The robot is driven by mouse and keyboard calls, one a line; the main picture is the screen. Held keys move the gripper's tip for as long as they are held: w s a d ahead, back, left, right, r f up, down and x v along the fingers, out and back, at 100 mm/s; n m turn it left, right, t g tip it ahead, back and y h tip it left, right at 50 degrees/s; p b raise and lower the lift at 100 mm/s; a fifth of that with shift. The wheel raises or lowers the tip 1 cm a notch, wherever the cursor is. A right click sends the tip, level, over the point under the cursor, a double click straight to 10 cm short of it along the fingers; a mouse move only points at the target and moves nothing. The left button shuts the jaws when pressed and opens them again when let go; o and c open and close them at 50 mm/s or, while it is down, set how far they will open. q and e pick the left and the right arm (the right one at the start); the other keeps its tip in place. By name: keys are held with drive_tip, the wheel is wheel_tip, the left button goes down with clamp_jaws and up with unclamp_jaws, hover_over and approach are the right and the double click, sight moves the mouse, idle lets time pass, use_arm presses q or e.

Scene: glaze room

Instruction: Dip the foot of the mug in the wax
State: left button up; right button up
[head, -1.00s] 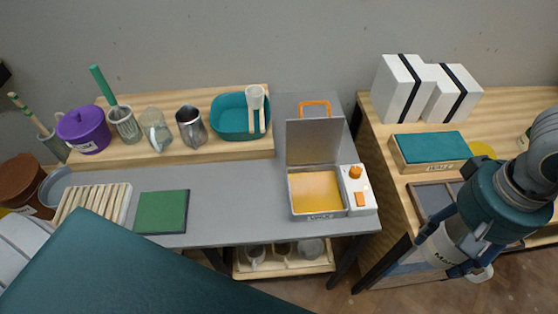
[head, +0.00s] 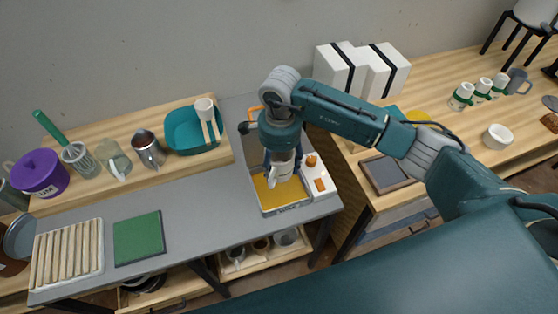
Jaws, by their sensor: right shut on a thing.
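The wax pan (head: 294,207) stands open on the grey table, with yellow-orange wax (head: 292,192) in it and its lid raised at the back. My right gripper (head: 282,160) is over the pan, pointing down, shut on the pale mug (head: 283,170). The mug's lower end shows in front of the wax. I cannot tell whether its foot touches the wax. The gripper and arm hide part of the mug and the lid. My left gripper is not in view.
The pan's control box with orange knob (head: 311,160) is close on the right. A teal basin (head: 186,134), a metal pitcher (head: 149,150) and a purple pot (head: 38,174) stand on the back shelf. A green pad (head: 138,238) and slatted rack (head: 68,254) lie left; grey table between is clear.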

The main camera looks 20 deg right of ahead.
drive_tip(key=shift+a+f+b, duration=0.1)
drive_tip(key=shift+f+b, duration=0.35)
drive_tip(key=shift+f, duration=0.5)
drive_tip(key=shift+f+b, duration=0.4)
drive_tip(key=shift+f, duration=0.4)
drive_tip(key=b, duration=0.4)
hover_over(279, 189)
wheel_tip(279, 189, down, 4)
drive_tip(key=shift+f, duration=0.2)
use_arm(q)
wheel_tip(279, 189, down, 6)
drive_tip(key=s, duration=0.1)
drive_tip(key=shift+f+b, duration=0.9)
use_arm(e)
drive_tip(key=shift+f, duration=0.9)
drive_tip(key=shift+r, duration=0.1)
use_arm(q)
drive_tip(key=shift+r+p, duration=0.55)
use_arm(e)
drive_tip(key=shift+r, duration=1.45)
